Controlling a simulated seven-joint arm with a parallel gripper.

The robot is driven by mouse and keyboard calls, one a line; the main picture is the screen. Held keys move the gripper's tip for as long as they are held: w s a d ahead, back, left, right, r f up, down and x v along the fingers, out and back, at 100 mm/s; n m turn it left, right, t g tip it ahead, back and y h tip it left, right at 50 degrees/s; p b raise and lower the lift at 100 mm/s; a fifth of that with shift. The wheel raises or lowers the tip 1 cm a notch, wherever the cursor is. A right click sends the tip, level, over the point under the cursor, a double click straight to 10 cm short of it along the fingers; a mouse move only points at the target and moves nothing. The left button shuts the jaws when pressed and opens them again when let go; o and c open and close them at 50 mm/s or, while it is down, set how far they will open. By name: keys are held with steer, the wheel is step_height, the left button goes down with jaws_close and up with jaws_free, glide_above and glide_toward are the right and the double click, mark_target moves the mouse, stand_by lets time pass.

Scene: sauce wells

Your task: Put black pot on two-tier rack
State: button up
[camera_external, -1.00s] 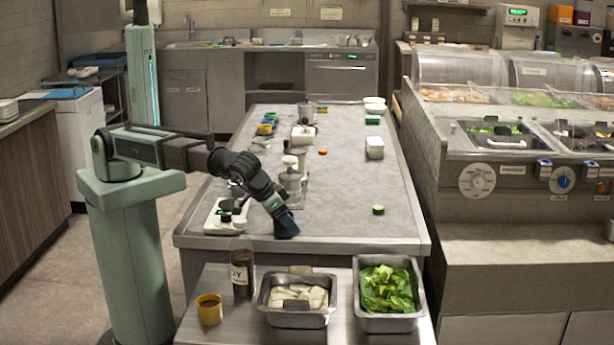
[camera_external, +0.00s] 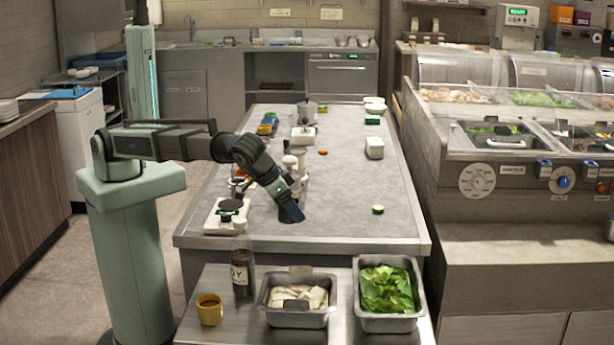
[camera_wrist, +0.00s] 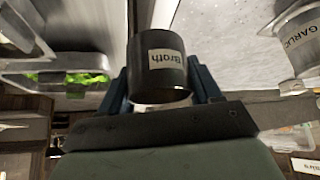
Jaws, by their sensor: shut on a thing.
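A black pot labelled "Broth" (camera_wrist: 163,75) sits between my two fingers in the wrist view. My gripper (camera_wrist: 162,90) is shut on its sides, and the pot's rim faces the camera. In the external view my gripper (camera_external: 291,211) is above the near part of the steel table, right of the white device with dark parts. The pot is mostly hidden there by the gripper. I cannot clearly make out the two-tier rack in either view.
A metal container labelled "Garlic" (camera_wrist: 306,45) stands near the pot in the wrist view. In the external view, a dark bottle (camera_external: 242,273), a yellow cup (camera_external: 209,310) and a tray of greens (camera_external: 388,322) are on the front counter. The steel table's right half (camera_external: 345,200) is mostly clear.

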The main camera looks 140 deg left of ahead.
steer(key=w+f, duration=0.3)
steer(key=w, duration=1.1)
steer(key=shift+a+f, duration=0.15)
steer(key=shift+f, duration=2.15)
steer(key=shift+a+f, duration=0.1)
steer(key=shift+f, duration=2.2)
steer(key=shift+f, duration=0.15)
steer(key=o, duration=0.9)
steer(key=shift+c, duration=0.2)
steer(key=v, duration=0.7)
steer(key=shift+d+r, duration=0.15)
steer(key=shift+r, duration=0.2)
